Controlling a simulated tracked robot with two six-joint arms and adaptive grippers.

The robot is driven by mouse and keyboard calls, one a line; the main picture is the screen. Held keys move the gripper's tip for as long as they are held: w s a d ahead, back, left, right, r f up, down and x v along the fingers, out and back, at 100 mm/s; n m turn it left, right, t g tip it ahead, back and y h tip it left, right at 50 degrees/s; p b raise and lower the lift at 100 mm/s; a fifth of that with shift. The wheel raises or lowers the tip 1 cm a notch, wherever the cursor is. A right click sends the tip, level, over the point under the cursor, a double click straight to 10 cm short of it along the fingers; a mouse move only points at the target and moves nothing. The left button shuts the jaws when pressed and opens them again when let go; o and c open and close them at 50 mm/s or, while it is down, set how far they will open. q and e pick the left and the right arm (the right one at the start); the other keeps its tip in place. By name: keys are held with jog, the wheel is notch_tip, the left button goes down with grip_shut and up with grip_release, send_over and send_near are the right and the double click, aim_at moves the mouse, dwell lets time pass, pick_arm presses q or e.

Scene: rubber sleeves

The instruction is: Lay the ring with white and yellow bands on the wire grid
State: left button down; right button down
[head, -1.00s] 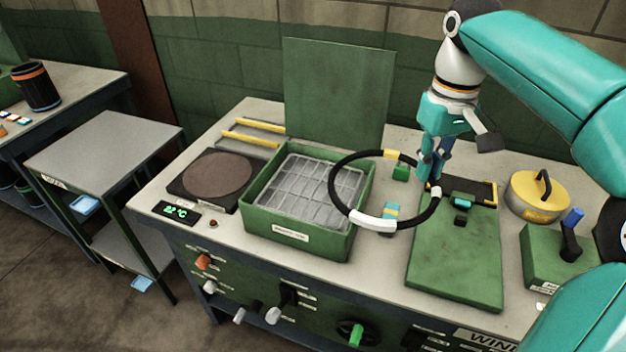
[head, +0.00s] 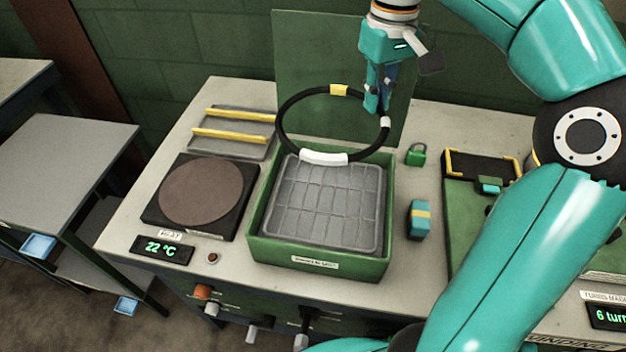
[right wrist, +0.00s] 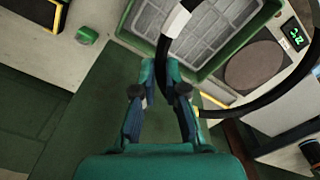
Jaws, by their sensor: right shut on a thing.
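The black ring with white and yellow bands (head: 323,158) hangs above the back part of the green box, tilted, with its white band toward the front and its yellow band at the back. My right gripper (head: 376,103) is shut on the ring's right side. The ring also shows in the right wrist view (right wrist: 178,20), running across past the fingers (right wrist: 167,80). The wire grid (head: 325,212) lies inside the open green box (head: 320,262), below the ring; the ring's front hides a little of the grid's back edge. My left gripper is not in view.
The box's raised green lid (head: 300,50) stands behind the ring, close to my gripper. A round brown hot plate (head: 202,190) and a tray with yellow bars (head: 228,137) lie left. A green padlock-like piece (head: 416,154) and a teal-yellow block (head: 420,220) stand right of the box.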

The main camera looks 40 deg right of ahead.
jog(key=shift+w, duration=0.25)
jog(key=shift+f, duration=0.35)
jog(key=b, duration=0.2)
send_over(360, 182)
notch_tip(360, 182, down, 14)
jog(key=shift+s+d+f, duration=0.1)
jog(key=shift+f, duration=2.5)
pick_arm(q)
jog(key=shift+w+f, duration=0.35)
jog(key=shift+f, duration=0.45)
pick_arm(e)
jog(key=c, duration=1.2)
grip_release()
